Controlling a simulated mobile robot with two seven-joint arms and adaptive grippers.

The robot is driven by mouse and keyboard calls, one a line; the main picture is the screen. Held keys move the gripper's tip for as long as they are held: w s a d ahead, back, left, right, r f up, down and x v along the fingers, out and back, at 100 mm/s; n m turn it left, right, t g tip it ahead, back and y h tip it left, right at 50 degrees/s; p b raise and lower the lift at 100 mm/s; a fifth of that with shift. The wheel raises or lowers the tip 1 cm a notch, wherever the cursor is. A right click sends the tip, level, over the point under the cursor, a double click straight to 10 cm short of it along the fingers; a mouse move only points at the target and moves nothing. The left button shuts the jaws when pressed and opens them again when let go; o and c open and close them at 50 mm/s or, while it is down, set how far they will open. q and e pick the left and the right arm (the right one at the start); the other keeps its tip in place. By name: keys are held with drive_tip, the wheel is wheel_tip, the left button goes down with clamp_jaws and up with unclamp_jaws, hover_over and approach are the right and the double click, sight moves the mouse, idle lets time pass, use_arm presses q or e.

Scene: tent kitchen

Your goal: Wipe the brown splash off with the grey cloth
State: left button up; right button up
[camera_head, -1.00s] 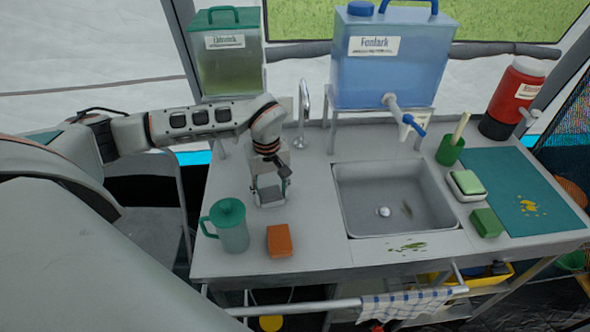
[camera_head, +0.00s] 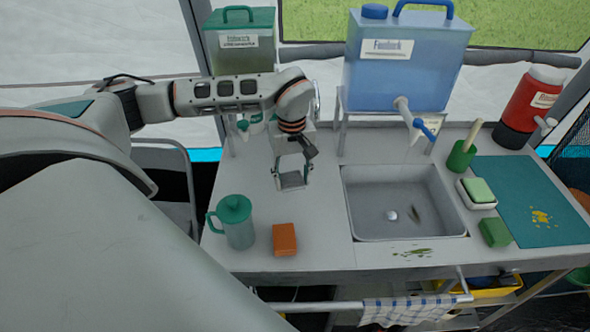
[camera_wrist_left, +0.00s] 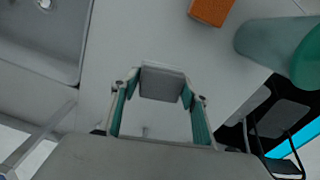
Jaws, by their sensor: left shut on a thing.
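My left gripper (camera_head: 291,180) is over the counter left of the sink, closed on a flat grey piece (camera_wrist_left: 162,82), the grey cloth, between its fingertips in the left wrist view. The cloth seems held slightly above the counter; the exact gap is unclear. A small dark brownish smear (camera_head: 416,215) lies inside the sink, right of the drain. An olive-green splash (camera_head: 412,252) lies on the counter's front strip before the sink. A yellow splash (camera_head: 541,218) lies on the teal mat. My right gripper is out of view.
The steel sink (camera_head: 352,212) is right of my gripper. An orange sponge (camera_head: 285,240) and teal jug (camera_head: 238,228) stand front left. A blue water tank (camera_head: 408,75) with tap stands behind. Green block (camera_head: 495,232), soap dish (camera_head: 478,203) and green cup (camera_head: 461,157) stand right of the sink.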

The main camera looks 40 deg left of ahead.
use_arm(q)
wheel_tip(320, 180, up, 2)
drive_tip(key=shift+r, duration=0.25)
